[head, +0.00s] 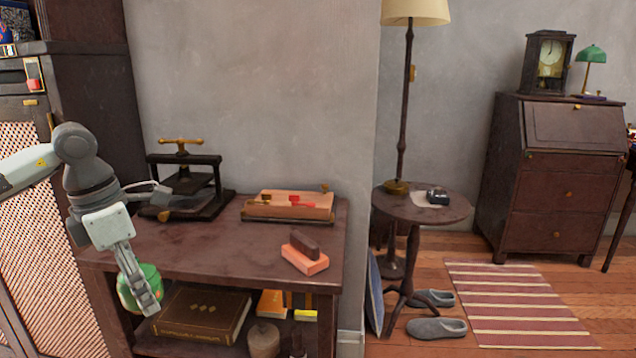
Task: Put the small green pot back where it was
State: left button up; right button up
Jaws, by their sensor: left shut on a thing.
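The small green pot (127,294) is at the lower left of the head view, in front of the dark wooden table's left end. My left gripper (150,302) is shut on it from above, and its fingers hide part of the pot. The pot appears held clear in front of the lower shelf, though the exact gap cannot be told. My right gripper is not in view.
A large brown book (200,314) lies on the lower shelf. A round side table (420,207) stands to the right.

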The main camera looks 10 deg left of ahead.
pick_arm(q)
jog(key=w+d+f+m+g+p, duration=0.1)
jog(key=d+f+m, duration=0.2)
jog(key=d+m, duration=0.6)
jog(key=w+d+f+m+g+y+p, duration=0.1)
jog(key=d+f+m, duration=0.3)
jog(key=d+m, duration=0.6)
jog(key=shift+w+m+g, duration=0.6)
jog(key=shift+w+m, duration=0.1)
jog(key=shift+m, duration=4.1)
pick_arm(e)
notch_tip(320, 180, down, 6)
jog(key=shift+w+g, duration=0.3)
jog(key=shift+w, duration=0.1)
